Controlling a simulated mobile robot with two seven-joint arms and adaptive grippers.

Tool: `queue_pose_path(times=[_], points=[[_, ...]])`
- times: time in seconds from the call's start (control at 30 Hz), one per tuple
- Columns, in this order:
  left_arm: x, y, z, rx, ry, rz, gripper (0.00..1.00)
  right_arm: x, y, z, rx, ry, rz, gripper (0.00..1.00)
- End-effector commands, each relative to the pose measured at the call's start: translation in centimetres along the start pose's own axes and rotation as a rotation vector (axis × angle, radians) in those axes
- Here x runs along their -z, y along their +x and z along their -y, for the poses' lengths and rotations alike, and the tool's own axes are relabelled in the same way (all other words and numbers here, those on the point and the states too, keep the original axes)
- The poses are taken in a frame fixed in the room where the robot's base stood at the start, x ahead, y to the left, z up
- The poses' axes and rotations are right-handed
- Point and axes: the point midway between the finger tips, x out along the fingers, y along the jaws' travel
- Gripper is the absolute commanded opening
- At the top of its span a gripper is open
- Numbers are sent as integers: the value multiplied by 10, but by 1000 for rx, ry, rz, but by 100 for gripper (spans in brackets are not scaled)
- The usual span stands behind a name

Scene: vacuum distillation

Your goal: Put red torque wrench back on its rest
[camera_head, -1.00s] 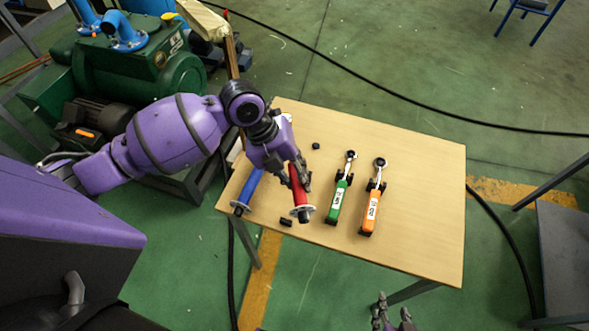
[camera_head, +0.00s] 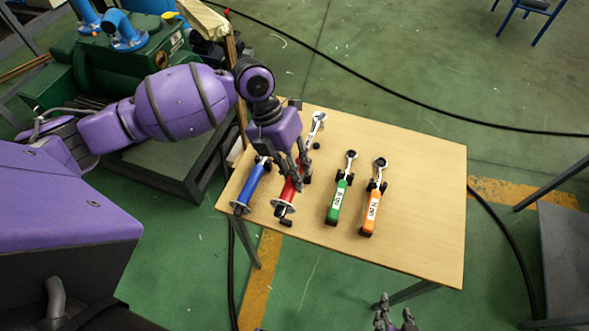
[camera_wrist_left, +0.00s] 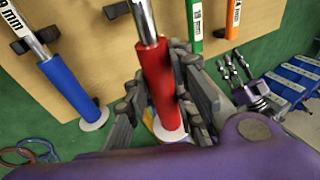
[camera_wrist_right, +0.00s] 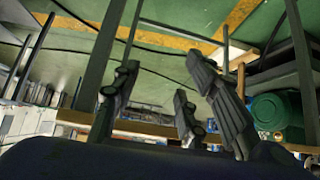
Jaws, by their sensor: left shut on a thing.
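My left gripper (camera_head: 298,178) is shut on the red handle of the red torque wrench (camera_head: 287,194). The handle also shows in the left wrist view (camera_wrist_left: 157,85), with the fingers on both sides. The wrench's ratchet head points to the table's far side. Two small black rest blocks are close to it: one (camera_head: 316,146) beside the shaft, one (camera_head: 286,223) just in front of the handle's end disc. I cannot tell whether the wrench touches them. My right gripper (camera_head: 394,318) is open and empty, off the table's front edge; its spread fingers fill the right wrist view (camera_wrist_right: 165,85).
A blue wrench (camera_head: 250,188) lies close on the left. A green wrench (camera_head: 340,197) and an orange wrench (camera_head: 372,205) lie on the right. The right part of the wooden table (camera_head: 425,190) is clear. A green machine (camera_head: 130,65) stands behind my left arm.

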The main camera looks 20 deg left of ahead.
Motion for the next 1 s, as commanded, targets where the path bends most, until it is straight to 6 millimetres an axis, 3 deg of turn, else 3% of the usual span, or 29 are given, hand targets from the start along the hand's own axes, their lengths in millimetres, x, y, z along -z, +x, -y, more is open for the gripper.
queue_pose_path(times=[0.63, 1.0], points=[[-6, 47, -18, 3, -1, -2, 0, -29, 7, -7, -23, 12, 27, 40], [-9, 53, -21, 3, 1, 4, 0, -28, 10, -8, -24, 7, 21, 40]])
